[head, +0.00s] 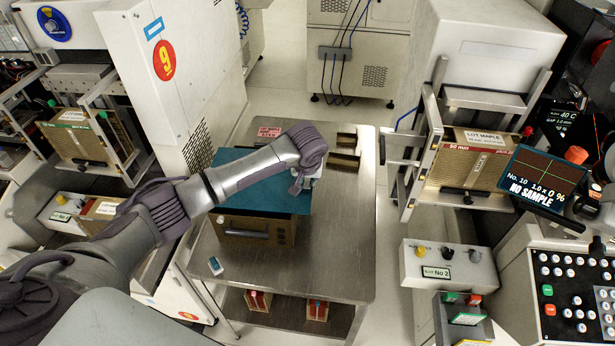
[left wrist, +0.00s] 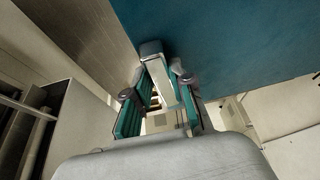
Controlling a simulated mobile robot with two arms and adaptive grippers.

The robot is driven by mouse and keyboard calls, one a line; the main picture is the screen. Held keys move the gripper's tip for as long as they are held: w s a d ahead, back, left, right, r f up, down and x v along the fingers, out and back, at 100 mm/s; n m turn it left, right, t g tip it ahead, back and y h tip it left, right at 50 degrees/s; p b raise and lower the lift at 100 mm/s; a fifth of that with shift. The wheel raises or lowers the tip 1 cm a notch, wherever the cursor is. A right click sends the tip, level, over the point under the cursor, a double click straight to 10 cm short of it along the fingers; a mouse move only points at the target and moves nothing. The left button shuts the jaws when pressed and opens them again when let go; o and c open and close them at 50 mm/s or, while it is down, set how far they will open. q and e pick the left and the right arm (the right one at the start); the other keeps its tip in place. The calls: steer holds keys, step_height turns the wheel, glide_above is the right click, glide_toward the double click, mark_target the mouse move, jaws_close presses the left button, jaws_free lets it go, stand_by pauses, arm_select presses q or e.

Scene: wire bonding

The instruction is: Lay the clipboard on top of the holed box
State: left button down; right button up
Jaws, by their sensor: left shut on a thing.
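The teal clipboard (head: 290,203) is over the brown holed box (head: 277,234) on the metal cart, covering most of the box's top. I cannot tell whether it rests on the box or is held just above it. My left gripper (head: 306,182) is at the clipboard's right side, shut on it; my arm hides part of the board. In the left wrist view the clipboard (left wrist: 235,45) fills the upper right, and the gripper (left wrist: 158,82) is at its edge. The box's front with a dark handle slot shows below the board. My right gripper is not in view.
The steel cart top (head: 335,270) is clear in front and at right. A small blue-and-white device (head: 215,265) lies at its front left. Two boxes (head: 317,309) sit on the lower shelf. Machines stand at both sides.

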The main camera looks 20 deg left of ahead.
arm_select(q)
steer(key=shift+f, duration=0.1)
steer(key=c, duration=0.9)
jaws_free()
steer(key=v, duration=1.2)
